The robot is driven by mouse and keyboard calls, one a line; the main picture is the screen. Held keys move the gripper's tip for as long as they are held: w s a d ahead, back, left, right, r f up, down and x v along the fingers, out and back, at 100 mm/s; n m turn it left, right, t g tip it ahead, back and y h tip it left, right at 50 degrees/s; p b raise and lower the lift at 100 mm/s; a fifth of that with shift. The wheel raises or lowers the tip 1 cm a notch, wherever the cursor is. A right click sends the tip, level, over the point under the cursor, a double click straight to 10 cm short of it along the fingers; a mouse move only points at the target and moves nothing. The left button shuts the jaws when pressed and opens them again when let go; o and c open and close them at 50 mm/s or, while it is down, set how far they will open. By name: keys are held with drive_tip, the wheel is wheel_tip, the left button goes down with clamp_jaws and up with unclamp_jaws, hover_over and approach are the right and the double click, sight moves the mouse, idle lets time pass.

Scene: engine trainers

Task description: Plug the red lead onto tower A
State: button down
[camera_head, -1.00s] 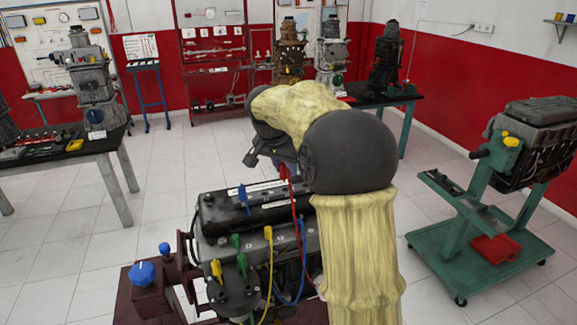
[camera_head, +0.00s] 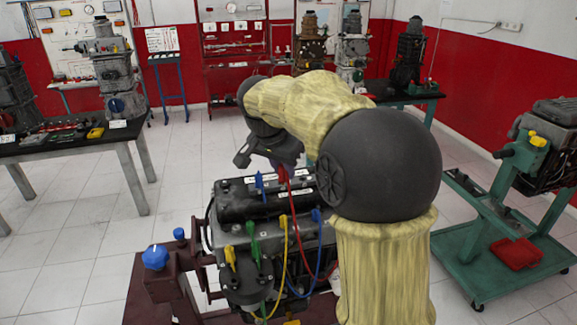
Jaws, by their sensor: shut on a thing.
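My gripper (camera_head: 275,164) is shut on the red plug of the red lead (camera_head: 298,232) and holds it above the engine's black top cover (camera_head: 240,203). The fingertips are partly hidden by my arm. The red lead hangs from the plug down the engine's front. A blue plug (camera_head: 260,183) stands upright on the cover, a little left of the red plug. No letters are readable, so I cannot tell which tower is A. I see no contact between the red plug and a tower.
Green plugs (camera_head: 252,229), a yellow plug (camera_head: 283,222) and a blue plug (camera_head: 317,215) with leads stand in front of the cover. The dark red engine stand (camera_head: 155,285) has a blue knob. A green trolley (camera_head: 500,258) is at right, a black bench (camera_head: 75,143) at left.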

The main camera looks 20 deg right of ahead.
drive_tip(key=s+a+b, duration=0.3)
drive_tip(key=s+a, duration=0.8)
drive_tip(key=a, duration=0.3)
drive_tip(key=shift+s+a+b, duration=0.3)
drive_tip(key=shift+s+a, duration=0.1)
idle(0.7)
drive_tip(key=shift+f, duration=0.1)
wheel_tip(320, 180, down, 10)
drive_tip(key=b, duration=0.8)
idle(1.1)
idle(0.5)
drive_tip(key=shift+f+b, duration=2.35)
drive_tip(key=shift+f, duration=0.3)
drive_tip(key=shift+f+b, duration=0.3)
drive_tip(key=shift+f, duration=0.1)
